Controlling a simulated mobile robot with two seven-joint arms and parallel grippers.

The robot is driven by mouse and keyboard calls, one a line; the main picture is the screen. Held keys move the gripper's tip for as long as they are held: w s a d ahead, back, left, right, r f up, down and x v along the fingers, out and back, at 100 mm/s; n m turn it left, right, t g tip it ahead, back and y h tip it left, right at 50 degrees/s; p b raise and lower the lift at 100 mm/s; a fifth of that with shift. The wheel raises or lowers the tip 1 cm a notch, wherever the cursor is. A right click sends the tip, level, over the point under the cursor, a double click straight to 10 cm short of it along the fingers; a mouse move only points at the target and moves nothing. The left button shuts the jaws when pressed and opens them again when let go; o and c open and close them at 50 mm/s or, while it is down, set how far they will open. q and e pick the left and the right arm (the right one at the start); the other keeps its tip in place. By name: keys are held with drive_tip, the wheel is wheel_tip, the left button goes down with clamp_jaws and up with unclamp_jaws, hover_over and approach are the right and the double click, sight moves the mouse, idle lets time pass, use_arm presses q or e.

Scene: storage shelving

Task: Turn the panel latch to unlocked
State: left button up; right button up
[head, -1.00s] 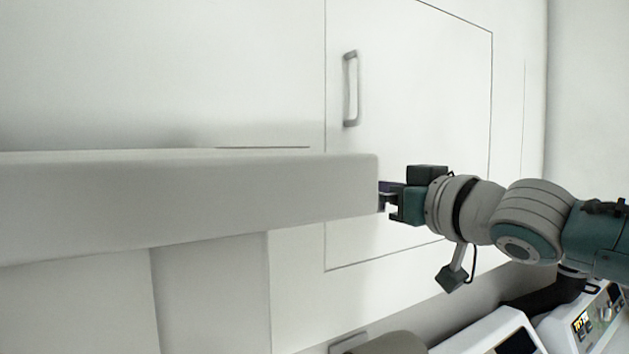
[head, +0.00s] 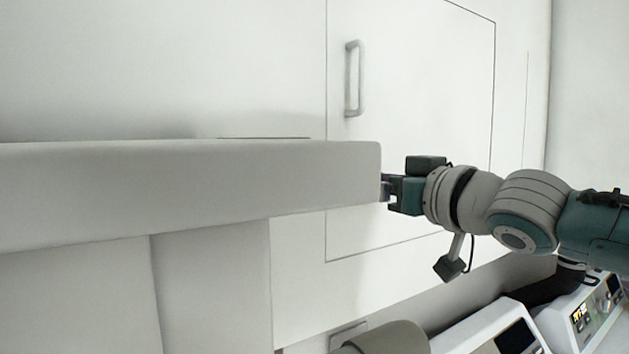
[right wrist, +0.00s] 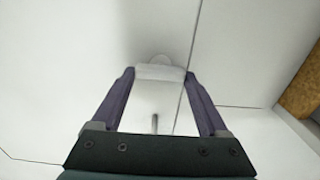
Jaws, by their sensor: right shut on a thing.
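The white panel (head: 420,90) has a thin dark outline and a grey bar handle (head: 354,78). The panel latch (right wrist: 160,72) is a small pale knob on the white surface in the right wrist view. My right gripper (right wrist: 160,74) has its two purple fingers on either side of it and is shut on it. The latch's mark or turn position cannot be read. In the head view my right gripper (head: 386,188) is at the end of a white beam, which hides the fingertips and the latch. My left gripper is not in view.
The long white beam (head: 190,190) crosses the head view from the left, in front of the panel. White devices with dark screens (head: 515,340) stand at the lower right. A brown edge (right wrist: 300,95) shows at the right of the wrist view.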

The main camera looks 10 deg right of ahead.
drive_tip(key=shift+c, duration=0.4)
drive_tip(key=shift+n, duration=0.3)
drive_tip(key=n, duration=1.7)
drive_tip(key=shift+s+a+f, duration=0.1)
drive_tip(key=shift+a+f, duration=0.1)
drive_tip(key=shift+a, duration=0.1)
drive_tip(key=shift+n, duration=0.3)
drive_tip(key=o, duration=1.2)
drive_tip(key=shift+o, duration=0.2)
drive_tip(key=shift+s+d+f, duration=0.1)
